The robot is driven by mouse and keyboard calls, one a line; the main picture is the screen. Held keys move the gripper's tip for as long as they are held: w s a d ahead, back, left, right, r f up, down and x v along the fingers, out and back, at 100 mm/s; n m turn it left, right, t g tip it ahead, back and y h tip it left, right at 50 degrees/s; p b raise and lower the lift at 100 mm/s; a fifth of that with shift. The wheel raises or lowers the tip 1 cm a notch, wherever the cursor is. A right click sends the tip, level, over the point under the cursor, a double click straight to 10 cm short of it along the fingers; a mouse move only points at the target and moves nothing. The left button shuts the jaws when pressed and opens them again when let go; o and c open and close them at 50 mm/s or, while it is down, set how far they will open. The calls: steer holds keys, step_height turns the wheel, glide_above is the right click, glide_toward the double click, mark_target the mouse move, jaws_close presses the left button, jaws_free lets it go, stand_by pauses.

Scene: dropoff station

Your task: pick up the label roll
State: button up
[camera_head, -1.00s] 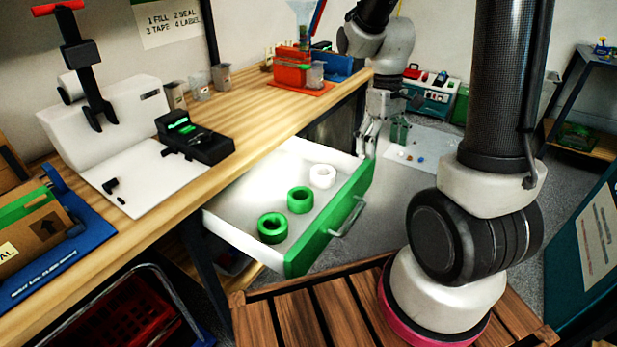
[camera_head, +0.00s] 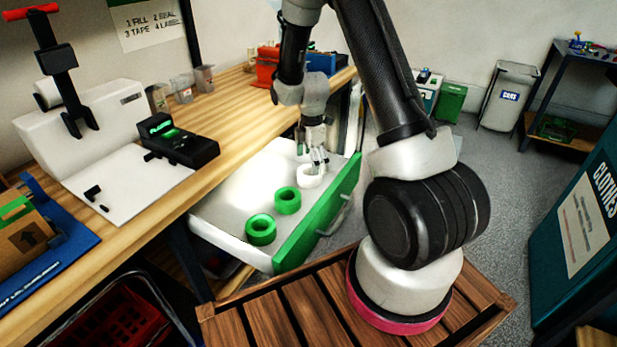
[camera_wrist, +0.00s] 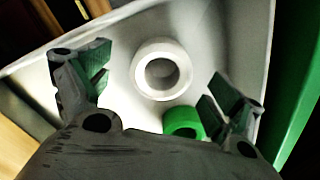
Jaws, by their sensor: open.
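The white roll (camera_head: 311,176), which looks like the label roll, lies in the open drawer (camera_head: 228,213) near its far end. It also shows in the wrist view (camera_wrist: 161,69), ring-shaped with its hole facing up. My gripper (camera_head: 318,160) is over the far end of the drawer, close above the white roll. In the wrist view my gripper (camera_wrist: 157,90) is open, one finger to each side of the white roll and nothing between them held. A green roll (camera_head: 287,200) lies beside the white one, and another green roll (camera_head: 261,229) lies nearer the front.
The drawer's green front panel (camera_head: 318,222) and its walls stand around the rolls. The wooden bench (camera_head: 235,110) runs above the drawer, with a black device (camera_head: 178,141) on it. A slatted wooden surface (camera_head: 290,314) is in front.

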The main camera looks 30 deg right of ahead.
steer(key=f, duration=0.4)
steer(key=shift+s+f, duration=0.2)
steer(key=shift+f, duration=0.15)
steer(key=shift+c, duration=0.4)
steer(key=c, duration=1.1)
steer(key=shift+o, duration=0.2)
